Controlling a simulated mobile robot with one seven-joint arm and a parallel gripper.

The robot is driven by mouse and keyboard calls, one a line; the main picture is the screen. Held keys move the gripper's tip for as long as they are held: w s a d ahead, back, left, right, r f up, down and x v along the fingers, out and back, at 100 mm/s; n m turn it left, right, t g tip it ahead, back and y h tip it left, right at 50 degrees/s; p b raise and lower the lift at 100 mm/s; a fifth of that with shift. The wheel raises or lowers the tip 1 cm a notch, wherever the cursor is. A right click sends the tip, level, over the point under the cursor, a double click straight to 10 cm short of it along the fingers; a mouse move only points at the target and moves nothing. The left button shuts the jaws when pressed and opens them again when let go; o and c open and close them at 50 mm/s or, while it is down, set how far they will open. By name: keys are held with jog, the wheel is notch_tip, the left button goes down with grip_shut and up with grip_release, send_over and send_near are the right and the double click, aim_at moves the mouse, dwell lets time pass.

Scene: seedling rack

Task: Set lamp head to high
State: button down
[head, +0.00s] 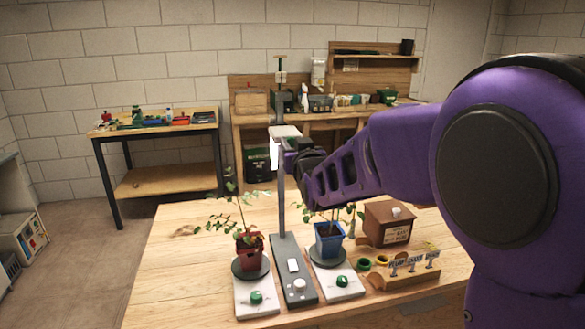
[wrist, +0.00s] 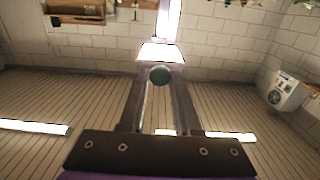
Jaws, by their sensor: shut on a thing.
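The lamp has a grey upright post (head: 281,200) rising from a dark base (head: 290,262) on the wooden table. Its pale lamp head (head: 284,131) sits partway up the post, well above the plants. My gripper (head: 287,148) is at the lamp head, with its fingertips mostly hidden in the head view. A bright white panel (wrist: 162,52), apparently part of the lamp, shows just beyond the knob. Height marks on the post are too small to read.
A red pot (head: 249,254) and a blue pot (head: 329,240) with seedlings flank the post. A brown box (head: 386,225) and a wooden label holder (head: 408,272) stand at the right. A workbench (head: 300,118) and side table (head: 155,131) stand behind.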

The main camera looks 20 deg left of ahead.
jog(key=shift+r, duration=1.4)
jog(key=c, duration=0.6)
grip_release()
jog(key=shift+f, duration=0.2)
